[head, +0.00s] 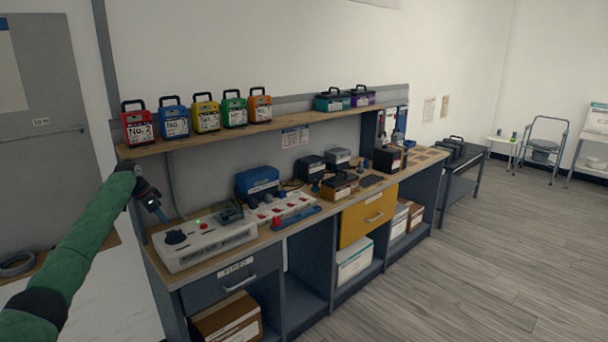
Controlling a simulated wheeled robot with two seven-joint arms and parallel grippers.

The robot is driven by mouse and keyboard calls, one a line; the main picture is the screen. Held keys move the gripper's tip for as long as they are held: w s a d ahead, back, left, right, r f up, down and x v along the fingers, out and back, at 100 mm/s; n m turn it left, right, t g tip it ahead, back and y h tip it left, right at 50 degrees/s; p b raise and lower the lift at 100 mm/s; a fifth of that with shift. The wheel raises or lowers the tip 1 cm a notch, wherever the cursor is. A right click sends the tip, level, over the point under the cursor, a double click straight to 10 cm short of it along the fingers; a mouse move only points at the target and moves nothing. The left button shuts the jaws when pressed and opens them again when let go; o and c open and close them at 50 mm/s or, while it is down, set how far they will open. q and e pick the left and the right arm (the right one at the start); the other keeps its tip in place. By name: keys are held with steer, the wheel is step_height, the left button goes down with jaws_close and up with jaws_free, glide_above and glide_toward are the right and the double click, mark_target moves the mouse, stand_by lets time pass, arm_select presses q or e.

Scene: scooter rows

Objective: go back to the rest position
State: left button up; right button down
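My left arm, in a green sleeve, reaches up from the lower left in the head view. Its gripper (162,214) points down and to the right, in front of the workbench's left end, close to the white tester box (205,241) in the picture. The fingers are small and dark there, so I cannot tell whether they are open or shut. I see nothing clearly held in them. My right gripper is not in view.
The workbench carries a blue box (257,181), a white power strip (283,207) and several dark units. Battery packs, including a red one (138,124), line the shelf (190,138) above. A yellow drawer (369,216) is in the bench front. The floor (470,270) at right is clear.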

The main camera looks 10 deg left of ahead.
arm_select(q)
steer(key=w+d+r+n+t+y, duration=0.1)
steer(key=d+r+n+t+y, duration=0.1)
steer(key=d+r, duration=0.45)
steer(key=d+r+n+t+y, duration=0.2)
steer(key=d+r+n+y, duration=0.15)
steer(key=r, duration=0.55)
steer(key=s+d+f+m+t, duration=0.1)
steer(key=s+d+f, duration=0.3)
steer(key=d, duration=0.5)
steer(key=s+d+f+t, duration=0.1)
steer(key=s+d+f, duration=0.35)
steer(key=d, duration=0.45)
steer(key=s+d+f+g+h, duration=0.1)
steer(key=s+d+f, duration=0.6)
steer(key=s, duration=0.4)
steer(key=s+d+f+h, duration=0.1)
steer(key=s+d+f, duration=0.5)
steer(key=s+f, duration=0.4)
steer(key=s+d+f+g, duration=0.2)
steer(key=s+f, duration=0.6)
steer(key=s, duration=0.4)
steer(key=s+d+f+n+g+h, duration=0.1)
steer(key=s+d+f+g, duration=0.1)
steer(key=s+f, duration=0.6)
steer(key=s+d+f+g+h, duration=0.1)
steer(key=s+d+f+g, duration=0.2)
steer(key=s+f, duration=0.6)
steer(key=s, duration=0.8)
steer(key=shift+s, duration=0.15)
